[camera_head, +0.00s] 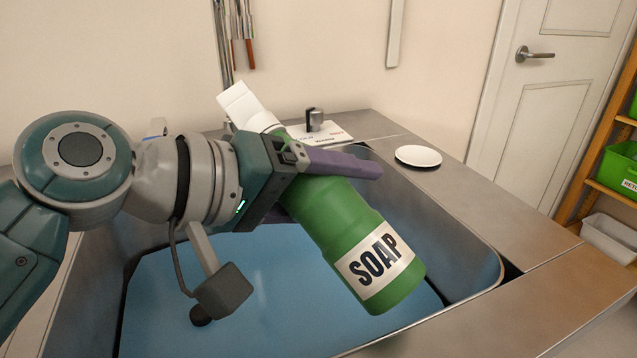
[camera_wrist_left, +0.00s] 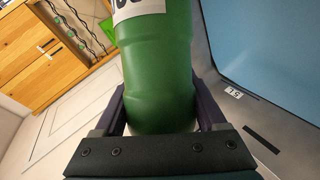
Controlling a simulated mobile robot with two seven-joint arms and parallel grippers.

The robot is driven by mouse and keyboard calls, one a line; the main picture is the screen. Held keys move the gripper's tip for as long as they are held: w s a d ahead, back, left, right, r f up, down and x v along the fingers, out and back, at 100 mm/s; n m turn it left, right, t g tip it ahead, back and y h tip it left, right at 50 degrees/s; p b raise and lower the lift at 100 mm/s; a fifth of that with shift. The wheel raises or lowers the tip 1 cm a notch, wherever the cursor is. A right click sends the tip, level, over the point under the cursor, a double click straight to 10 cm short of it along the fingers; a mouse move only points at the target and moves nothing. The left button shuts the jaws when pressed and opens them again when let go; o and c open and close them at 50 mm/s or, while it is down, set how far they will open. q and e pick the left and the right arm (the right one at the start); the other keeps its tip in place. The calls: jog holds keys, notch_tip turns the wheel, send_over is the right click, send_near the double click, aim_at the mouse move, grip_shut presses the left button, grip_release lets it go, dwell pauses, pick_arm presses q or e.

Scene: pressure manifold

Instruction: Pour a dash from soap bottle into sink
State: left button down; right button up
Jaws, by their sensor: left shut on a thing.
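The soap bottle (camera_head: 345,225) is green with a white label reading SOAP and a white cap (camera_head: 243,107). It is tilted in the head view, cap up to the left and base down to the right, over the sink (camera_head: 478,240). My left gripper (camera_head: 345,165) is shut on the bottle near its upper part. In the left wrist view the bottle (camera_wrist_left: 158,80) stands between the two fingers. The sink's blue floor (camera_head: 260,290) shows below the bottle. The sink wall also shows in the left wrist view (camera_wrist_left: 222,40). My right gripper is out of view.
A white plate (camera_head: 418,156) lies on the metal counter right of the sink. Tools hang on the back wall. A door (camera_head: 550,120) and wooden shelves with green bins (camera_head: 618,168) are at the right.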

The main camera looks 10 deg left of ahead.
pick_arm(q)
jog(key=shift+d+r+n, duration=0.15)
jog(key=shift+r+n, duration=0.15)
jog(key=shift+r, duration=0.1)
dwell(0.7)
jog(key=shift+s+d+f+n+h+b, duration=0.1)
jog(key=shift+f+n+h+b, duration=0.3)
jog(key=shift+b, duration=0.3)
jog(key=shift+s+d+f+n+h+b, duration=0.1)
jog(key=shift+f+n+h+b, duration=0.15)
jog(key=shift+f+b, duration=0.35)
dwell(1.2)
jog(key=shift+s+d+r+n+h, duration=0.1)
jog(key=shift+d+r+n+h, duration=0.15)
jog(key=shift+n+h, duration=0.2)
dwell(2.9)
